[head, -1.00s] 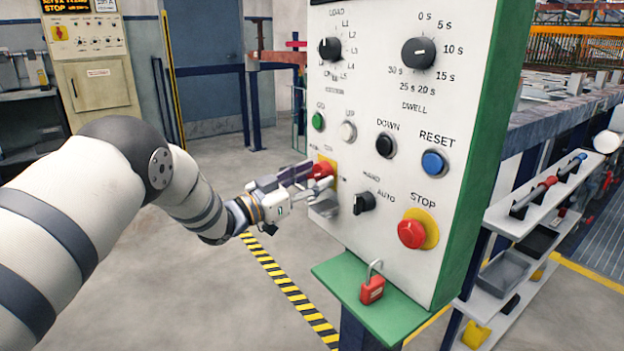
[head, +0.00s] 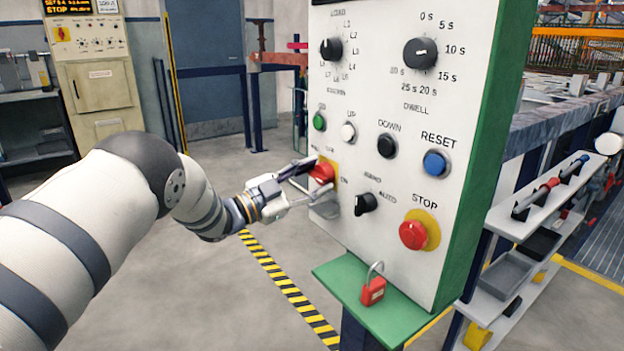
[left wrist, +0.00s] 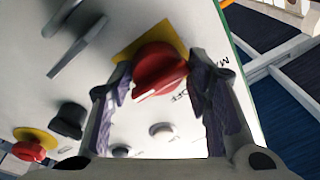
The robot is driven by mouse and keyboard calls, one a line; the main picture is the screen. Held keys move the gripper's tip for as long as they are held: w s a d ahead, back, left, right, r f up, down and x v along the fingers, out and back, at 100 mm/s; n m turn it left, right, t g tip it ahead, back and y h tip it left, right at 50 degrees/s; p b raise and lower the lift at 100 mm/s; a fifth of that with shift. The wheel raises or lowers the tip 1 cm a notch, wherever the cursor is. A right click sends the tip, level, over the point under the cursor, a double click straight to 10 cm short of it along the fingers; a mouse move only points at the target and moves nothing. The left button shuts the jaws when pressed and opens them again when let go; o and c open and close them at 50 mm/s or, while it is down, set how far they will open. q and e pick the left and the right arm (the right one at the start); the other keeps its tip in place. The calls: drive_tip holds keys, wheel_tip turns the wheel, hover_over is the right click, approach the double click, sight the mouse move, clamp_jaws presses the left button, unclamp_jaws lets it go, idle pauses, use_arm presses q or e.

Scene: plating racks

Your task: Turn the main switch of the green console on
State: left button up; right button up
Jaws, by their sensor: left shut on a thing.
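The green console (head: 490,130) has a white front panel that shows at close range in the head view. Its main switch (head: 323,172) is a red rotary knob on a yellow plate, at the panel's left edge. My left gripper (head: 314,182) is at this knob with a finger on either side, shut on it. In the left wrist view the red knob (left wrist: 160,70) sits between the two fingertips of the gripper (left wrist: 162,82). A white mark shows on the knob's lower left there, and the OFF label is close beside it. My right gripper is not in view.
Near the switch are a black selector (head: 365,203), a red STOP button (head: 413,235), and a blue RESET button (head: 436,162). A red padlock (head: 373,290) stands on the green ledge (head: 335,275) below. Open floor lies left of the console.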

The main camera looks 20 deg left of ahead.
use_arm(q)
drive_tip(key=shift+d+f, duration=0.2)
drive_tip(key=shift+f, duration=0.05)
drive_tip(key=o, duration=1)
drive_tip(key=shift+s, duration=0.1)
drive_tip(key=shift+o, duration=0.3)
drive_tip(key=shift+d+r, duration=0.1)
drive_tip(key=shift+a, duration=0.25)
drive_tip(key=v, duration=1.1)
drive_tip(key=shift+s, duration=0.35)
drive_tip(key=shift+a, duration=0.15)
